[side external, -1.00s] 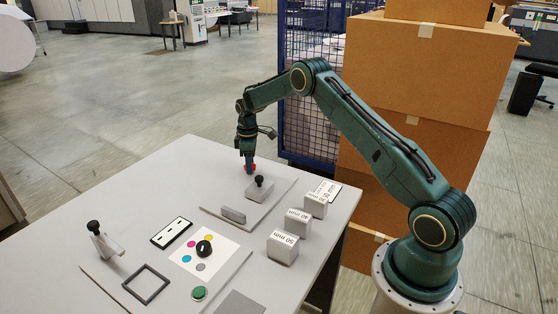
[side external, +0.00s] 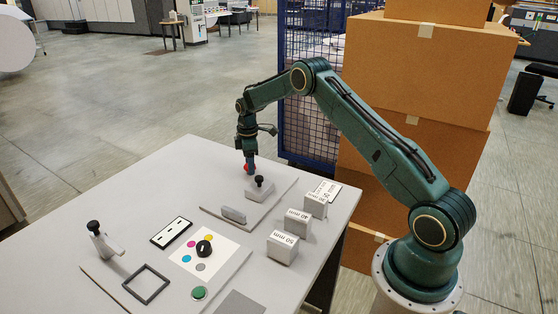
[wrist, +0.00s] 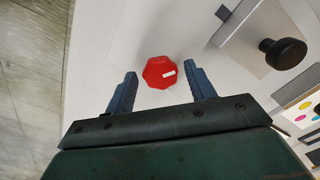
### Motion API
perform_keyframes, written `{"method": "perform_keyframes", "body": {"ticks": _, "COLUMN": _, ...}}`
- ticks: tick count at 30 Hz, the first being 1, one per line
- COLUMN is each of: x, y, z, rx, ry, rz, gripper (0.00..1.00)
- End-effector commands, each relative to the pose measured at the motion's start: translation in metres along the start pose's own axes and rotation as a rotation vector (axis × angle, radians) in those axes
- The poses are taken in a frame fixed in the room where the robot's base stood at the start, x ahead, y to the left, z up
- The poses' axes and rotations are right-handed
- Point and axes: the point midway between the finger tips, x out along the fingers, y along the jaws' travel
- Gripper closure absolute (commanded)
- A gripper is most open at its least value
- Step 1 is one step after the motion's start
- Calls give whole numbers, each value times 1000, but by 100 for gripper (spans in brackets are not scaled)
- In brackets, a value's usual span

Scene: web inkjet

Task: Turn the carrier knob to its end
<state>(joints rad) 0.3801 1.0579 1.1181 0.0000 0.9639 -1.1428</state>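A red faceted knob (wrist: 160,73) with a white mark on its right side shows between my fingers in the wrist view. I take it to be the carrier knob. In the side view the red knob (side external: 249,168) sits at the table's far edge, partly hidden by my fingers. My gripper (wrist: 163,74) is open, with one finger on each side of the knob and a visible gap to both. In the side view my gripper (side external: 250,162) points down at it. Whether the fingertips reach down to the knob's height is unclear.
A grey block with a black knob (side external: 259,182) stands close by, nearer the camera. Several labelled blocks (side external: 283,247) line the table's right side. A colour-dot panel with a black dial (side external: 203,248) and a green button (side external: 199,293) lie in front.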

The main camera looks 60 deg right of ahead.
Motion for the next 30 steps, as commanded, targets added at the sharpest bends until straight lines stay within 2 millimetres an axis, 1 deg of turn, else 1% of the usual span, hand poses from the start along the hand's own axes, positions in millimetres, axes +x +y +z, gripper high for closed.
{"method": "perform_keyframes", "body": {"ticks": 11, "x": 0, "y": 0, "z": 0, "rx": 2, "ry": 0, "rz": -1, "gripper": 41}}
{"method": "perform_keyframes", "body": {"ticks": 17, "x": -10, "y": 0, "z": 0, "rx": 2, "ry": 0, "rz": 0, "gripper": 41}}
{"method": "perform_keyframes", "body": {"ticks": 23, "x": -34, "y": 0, "z": 0, "rx": 2, "ry": 1, "rz": 1, "gripper": 41}}
{"method": "perform_keyframes", "body": {"ticks": 30, "x": -75, "y": 0, "z": 0, "rx": 1, "ry": 1, "rz": 3, "gripper": 41}}
